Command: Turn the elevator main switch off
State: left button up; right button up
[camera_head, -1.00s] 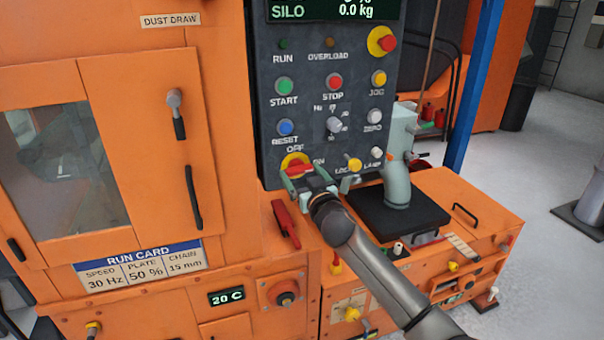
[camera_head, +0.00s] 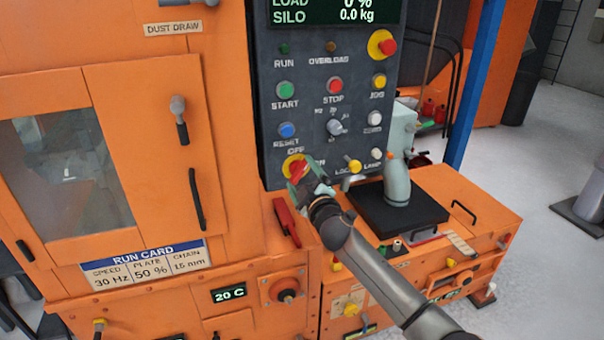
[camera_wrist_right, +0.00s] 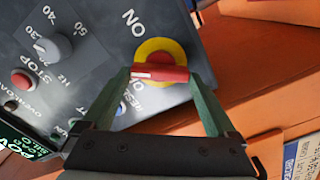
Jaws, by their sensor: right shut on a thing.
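The main switch is a red handle on a yellow disc (camera_head: 291,163) at the lower left of the dark control panel, with an OFF label above it. My right gripper (camera_head: 303,176) is shut on the red handle, and the wrist tilts with it. In the right wrist view the red handle (camera_wrist_right: 160,73) lies between the two green fingers, in front of the yellow disc (camera_wrist_right: 146,47). The ON label shows there beside the disc; in the head view the gripper partly covers it. The left gripper is not in view.
Close by on the panel (camera_head: 262,110) are a blue RESET button (camera_head: 287,130), a grey dial (camera_head: 334,127) and a yellow knob (camera_head: 354,167). A red lever (camera_head: 286,221) sits below the switch. A black plate (camera_head: 398,212) with a pale grey device stands at right.

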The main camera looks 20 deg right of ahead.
jog(key=n, duration=0.3)
jog(key=shift+n+p, duration=0.4)
jog(key=shift+f+n+p, duration=0.15)
jog(key=shift+n+p, duration=0.2)
jog(key=shift+n, duration=1.35)
jog(key=o, duration=1)
jog(key=shift+s, duration=0.1)
jog(key=s, duration=1.2)
jog(key=shift+s+d, duration=0.15)
jog(key=shift+d, duration=0.05)
